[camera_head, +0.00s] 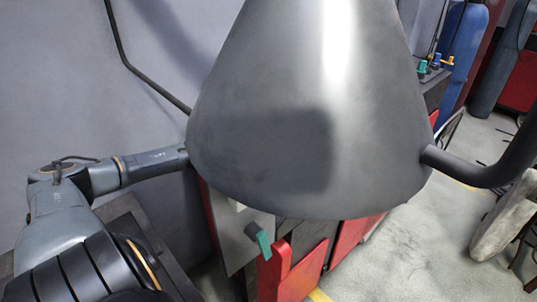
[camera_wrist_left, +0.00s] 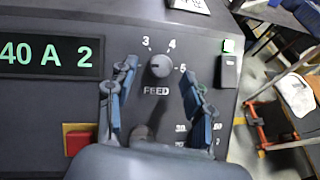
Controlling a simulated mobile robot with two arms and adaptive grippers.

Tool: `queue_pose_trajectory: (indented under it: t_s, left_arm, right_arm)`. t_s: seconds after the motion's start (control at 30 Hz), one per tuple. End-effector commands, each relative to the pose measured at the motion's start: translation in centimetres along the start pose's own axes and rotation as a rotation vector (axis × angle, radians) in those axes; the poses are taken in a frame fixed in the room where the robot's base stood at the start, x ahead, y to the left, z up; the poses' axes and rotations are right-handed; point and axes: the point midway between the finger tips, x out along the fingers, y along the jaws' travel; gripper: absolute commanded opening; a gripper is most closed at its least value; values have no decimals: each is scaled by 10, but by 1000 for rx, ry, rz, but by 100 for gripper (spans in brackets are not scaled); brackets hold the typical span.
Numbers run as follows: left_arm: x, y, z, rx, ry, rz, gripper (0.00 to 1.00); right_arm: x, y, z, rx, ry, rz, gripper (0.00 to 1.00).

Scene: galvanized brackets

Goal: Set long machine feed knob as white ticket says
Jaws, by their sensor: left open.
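In the left wrist view a dark panel carries a small round grey feed knob (camera_wrist_left: 160,66) with FEED printed below it. The figures 3, 4 and 5 stand around its upper and right side; I cannot tell clearly where its mark points. My left gripper (camera_wrist_left: 163,78) is open, with one blue-padded finger on each side of the knob, apparently not touching it. A white label (camera_wrist_left: 194,5) is cut off at the top edge; its writing is unreadable, and I cannot tell if it is the ticket. In the head view a large grey hood hides the left gripper and panel. My right gripper is out of view.
The grey hood (camera_head: 270,110) fills the middle of the head view. On the panel are a green display (camera_wrist_left: 47,56) reading 40 A 2, a red button (camera_wrist_left: 77,140), a green-lit switch (camera_wrist_left: 229,66) and a partly hidden dark lower knob (camera_wrist_left: 141,132).

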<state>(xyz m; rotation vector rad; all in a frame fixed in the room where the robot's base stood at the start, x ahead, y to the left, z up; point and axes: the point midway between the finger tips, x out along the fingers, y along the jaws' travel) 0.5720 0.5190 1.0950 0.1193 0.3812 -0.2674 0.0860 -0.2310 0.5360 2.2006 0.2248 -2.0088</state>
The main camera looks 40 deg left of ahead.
Motion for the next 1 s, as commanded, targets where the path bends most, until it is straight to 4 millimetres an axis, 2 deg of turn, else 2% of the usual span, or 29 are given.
queue_pose_trajectory:
  t_s: [0.1, 0.4, 0.77, 1.0]
  left_arm:
    - [9, 2, 2, -5, -5, 4, 52]
    - [25, 0, 1, -3, -2, 0, 52]
    - [27, 0, -1, -2, 0, 0, 52]
    - [27, 0, -1, -2, 0, 0, 3]
  right_arm:
    - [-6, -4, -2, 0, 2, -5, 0]
    - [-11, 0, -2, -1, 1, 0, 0]
    - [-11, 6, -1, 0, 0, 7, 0]
    - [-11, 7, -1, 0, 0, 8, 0]
